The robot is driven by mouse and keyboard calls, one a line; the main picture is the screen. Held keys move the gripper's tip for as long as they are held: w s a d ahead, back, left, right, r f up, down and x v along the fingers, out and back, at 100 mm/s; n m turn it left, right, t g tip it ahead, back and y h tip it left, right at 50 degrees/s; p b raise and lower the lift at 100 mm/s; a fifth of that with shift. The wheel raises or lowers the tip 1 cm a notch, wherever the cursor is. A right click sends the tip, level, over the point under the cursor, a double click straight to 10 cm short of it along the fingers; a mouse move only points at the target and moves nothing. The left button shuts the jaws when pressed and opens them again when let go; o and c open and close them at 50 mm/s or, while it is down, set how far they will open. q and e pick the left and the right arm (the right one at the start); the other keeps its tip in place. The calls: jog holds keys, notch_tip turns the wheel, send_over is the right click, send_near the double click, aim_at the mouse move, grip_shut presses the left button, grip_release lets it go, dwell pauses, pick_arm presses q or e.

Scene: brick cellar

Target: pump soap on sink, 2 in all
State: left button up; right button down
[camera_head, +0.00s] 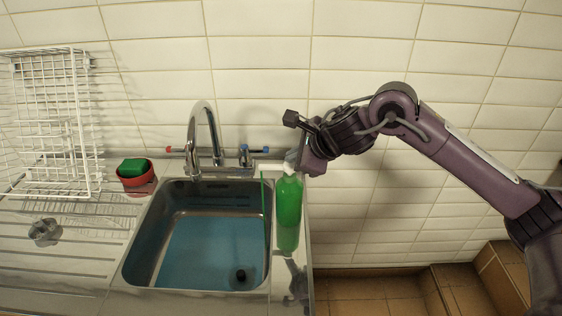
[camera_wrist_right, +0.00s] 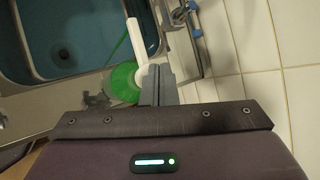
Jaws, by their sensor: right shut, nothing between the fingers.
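The green soap bottle (camera_head: 288,208) stands upright on the rim to the right of the sink (camera_head: 205,250). Its white pump nozzle (camera_wrist_right: 142,38) points left over the basin. A thin green strand of soap (camera_head: 264,215) runs down from the nozzle tip toward the basin. My right gripper (camera_head: 292,160) is shut and empty, at the top of the pump. In the right wrist view its closed fingers (camera_wrist_right: 157,75) cover part of the pump head, and the green bottle shows beneath. They appear to touch the pump head. My left gripper is not in view.
A chrome faucet (camera_head: 204,140) stands behind the basin. A red bowl (camera_head: 137,182) with a green sponge (camera_head: 132,168) sits left of it, near a white wire rack (camera_head: 50,125). A tiled wall is close behind. The basin holds bluish water and a dark drain plug (camera_head: 241,275).

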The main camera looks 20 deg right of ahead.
jog(key=shift+r, duration=0.15)
jog(key=shift+r+p, duration=1.85)
jog(key=shift+r, duration=1.1)
jog(key=shift+r, duration=0.1)
notch_tip(320, 180, up, 7)
jog(key=p, duration=0.4)
jog(key=shift+p, duration=0.4)
jog(key=shift+f, duration=0.25)
